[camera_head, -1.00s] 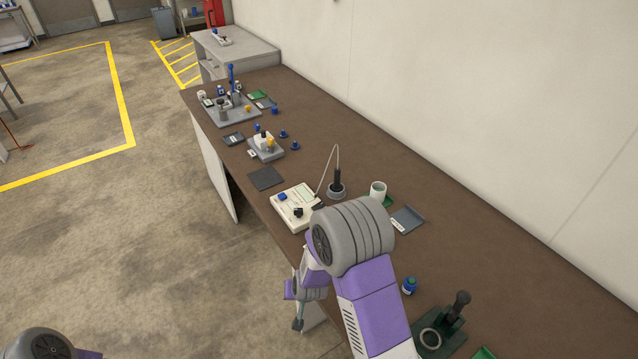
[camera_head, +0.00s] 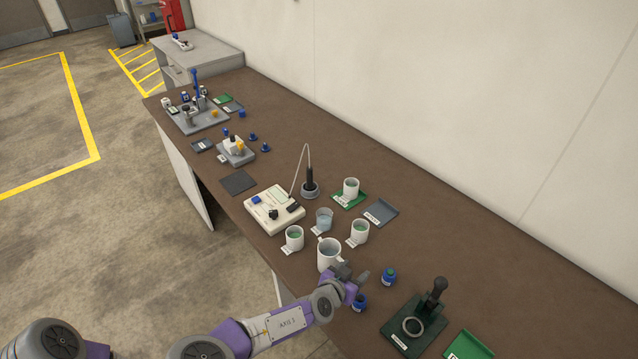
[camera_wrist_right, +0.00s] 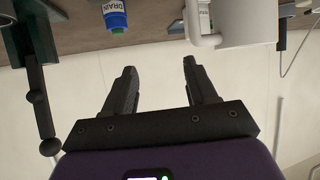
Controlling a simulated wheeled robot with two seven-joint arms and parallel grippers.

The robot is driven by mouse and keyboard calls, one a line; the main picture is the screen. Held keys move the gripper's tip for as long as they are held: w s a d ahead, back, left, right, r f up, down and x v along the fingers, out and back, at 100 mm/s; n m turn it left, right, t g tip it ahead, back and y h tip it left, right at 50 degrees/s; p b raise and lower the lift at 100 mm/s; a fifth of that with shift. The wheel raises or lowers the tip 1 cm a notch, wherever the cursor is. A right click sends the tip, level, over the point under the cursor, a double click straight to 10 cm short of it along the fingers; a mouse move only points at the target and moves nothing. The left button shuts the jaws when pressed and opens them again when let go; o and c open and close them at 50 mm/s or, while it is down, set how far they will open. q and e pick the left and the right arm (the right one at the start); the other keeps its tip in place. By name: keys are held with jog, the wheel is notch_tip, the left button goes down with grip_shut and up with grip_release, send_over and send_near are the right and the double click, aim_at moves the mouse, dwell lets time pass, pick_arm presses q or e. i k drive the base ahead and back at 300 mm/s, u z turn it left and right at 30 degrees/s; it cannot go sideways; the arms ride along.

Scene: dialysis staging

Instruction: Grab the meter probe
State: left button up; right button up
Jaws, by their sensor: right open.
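The meter probe (camera_head: 310,179) is a dark upright stick in a round grey holder (camera_head: 311,192) on the brown bench. A pale cable arches from it to the cream meter box (camera_head: 274,209), which has blue and dark parts on top. My right gripper (camera_head: 358,281) is near the bench's front edge, beside a large white mug (camera_head: 329,253) and well to the near right of the probe. In the right wrist view its two dark fingers (camera_wrist_right: 160,82) are apart with nothing between them. My left gripper is out of view.
Small blue-capped bottles (camera_head: 389,276) are close to the gripper. A dark green stand (camera_head: 416,326) is at the near right.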

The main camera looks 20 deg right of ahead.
aim_at(310, 186)
jog(key=z, duration=0.05)
jog(key=i, duration=1.5)
